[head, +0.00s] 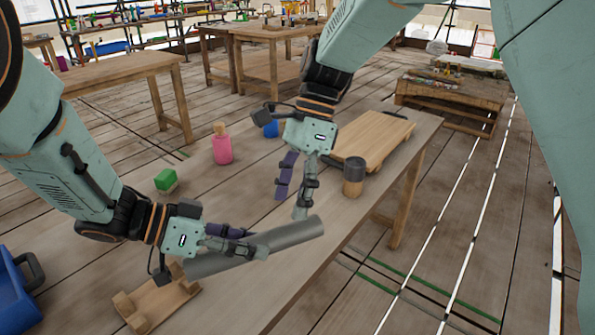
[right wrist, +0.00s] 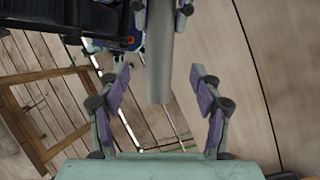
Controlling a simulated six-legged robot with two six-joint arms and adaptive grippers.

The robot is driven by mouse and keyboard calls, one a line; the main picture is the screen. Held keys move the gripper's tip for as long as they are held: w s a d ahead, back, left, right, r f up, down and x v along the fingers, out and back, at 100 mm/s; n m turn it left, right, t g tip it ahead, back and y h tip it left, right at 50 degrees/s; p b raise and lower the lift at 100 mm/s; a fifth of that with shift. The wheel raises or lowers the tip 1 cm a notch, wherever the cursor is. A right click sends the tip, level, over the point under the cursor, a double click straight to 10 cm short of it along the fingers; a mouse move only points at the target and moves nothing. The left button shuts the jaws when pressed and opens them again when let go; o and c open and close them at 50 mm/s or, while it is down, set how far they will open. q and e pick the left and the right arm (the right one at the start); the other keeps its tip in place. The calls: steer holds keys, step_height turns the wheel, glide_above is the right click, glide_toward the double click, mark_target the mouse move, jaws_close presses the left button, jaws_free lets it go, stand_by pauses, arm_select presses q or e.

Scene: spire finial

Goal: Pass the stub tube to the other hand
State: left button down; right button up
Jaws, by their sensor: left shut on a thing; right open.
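The stub tube is a grey cylinder (head: 288,233) held above the table, lying slantwise in the head view. My left gripper (head: 256,243) is shut on it, left of its middle, with the right end sticking out free. My right gripper (head: 292,198) is open and points down just above the tube's free part. In the right wrist view the tube (right wrist: 159,60) comes in from the top, and its end lies between the open fingers of my right gripper (right wrist: 158,85), with gaps on both sides.
A wooden cradle (head: 155,303) lies at the near left. A blue bin (head: 15,290) is at the left edge.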

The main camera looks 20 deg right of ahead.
mark_target(283, 226)
steer(key=x, duration=0.6)
steer(key=shift+a+f, duration=0.1)
steer(key=shift+f, duration=0.1)
arm_select(q)
steer(key=shift+w, duration=0.1)
arm_select(e)
jaws_close()
arm_select(q)
steer(key=c, duration=0.7)
jaws_free()
steer(key=shift+c, duration=0.2)
steer(key=s+v, duration=0.1)
steer(key=v, duration=1.1)
steer(key=shift+w, duration=0.5)
